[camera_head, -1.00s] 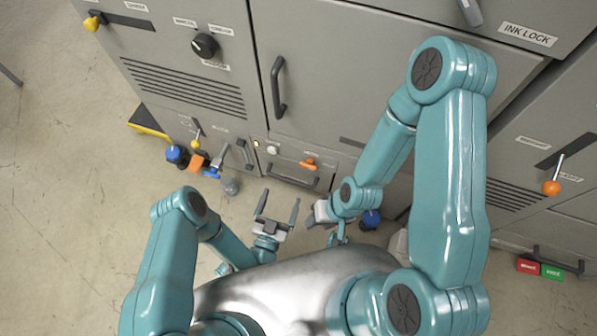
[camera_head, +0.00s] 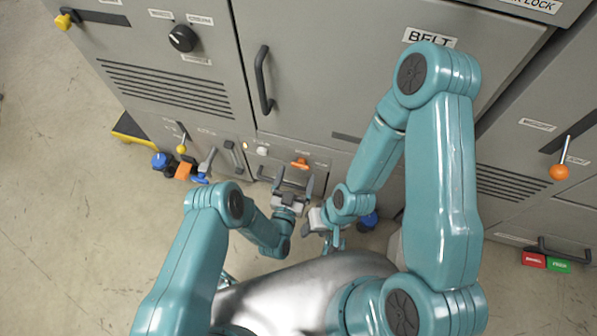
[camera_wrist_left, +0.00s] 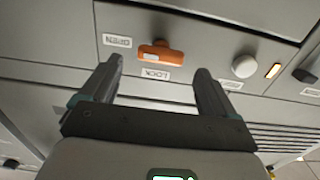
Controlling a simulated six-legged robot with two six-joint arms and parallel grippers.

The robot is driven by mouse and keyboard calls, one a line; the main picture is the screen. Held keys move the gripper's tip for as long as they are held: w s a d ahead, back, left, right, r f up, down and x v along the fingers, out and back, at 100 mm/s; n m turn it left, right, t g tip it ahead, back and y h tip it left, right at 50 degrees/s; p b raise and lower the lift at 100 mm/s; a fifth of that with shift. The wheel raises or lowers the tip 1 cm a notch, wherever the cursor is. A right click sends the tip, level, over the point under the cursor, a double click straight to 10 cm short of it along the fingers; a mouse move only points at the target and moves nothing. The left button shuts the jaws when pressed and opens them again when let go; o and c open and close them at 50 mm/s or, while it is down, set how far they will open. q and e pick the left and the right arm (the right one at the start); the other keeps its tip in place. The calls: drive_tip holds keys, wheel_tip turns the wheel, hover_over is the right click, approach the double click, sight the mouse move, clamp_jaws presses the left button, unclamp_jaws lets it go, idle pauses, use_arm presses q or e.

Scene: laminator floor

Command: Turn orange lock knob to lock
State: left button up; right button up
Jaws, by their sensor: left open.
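The orange lock knob (camera_head: 300,163) sits on the lower grey cabinet panel, above a drawer handle. In the left wrist view the orange knob (camera_wrist_left: 160,53) lies nearly crosswise, between an OPEN label (camera_wrist_left: 117,41) and a LOCK label (camera_wrist_left: 156,74), both upside down. My left gripper (camera_head: 293,184) is open just below the knob in the head view. In the left wrist view its two fingers (camera_wrist_left: 158,68) are spread on either side of the knob, apart from it, with nothing between them. My right gripper (camera_head: 318,222) is beside the left one, its fingers mostly hidden.
A white round button (camera_wrist_left: 244,66) and a lit orange indicator (camera_wrist_left: 273,71) are beside the knob. Blue and orange parts and levers (camera_head: 182,170) stand at left. Open floor (camera_head: 60,200) lies further left.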

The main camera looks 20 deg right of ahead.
sight(301, 164)
use_arm(q)
drive_tip(key=shift+x, duration=1.4)
drive_tip(key=c, duration=1.1)
drive_tip(key=shift+o, duration=0.2)
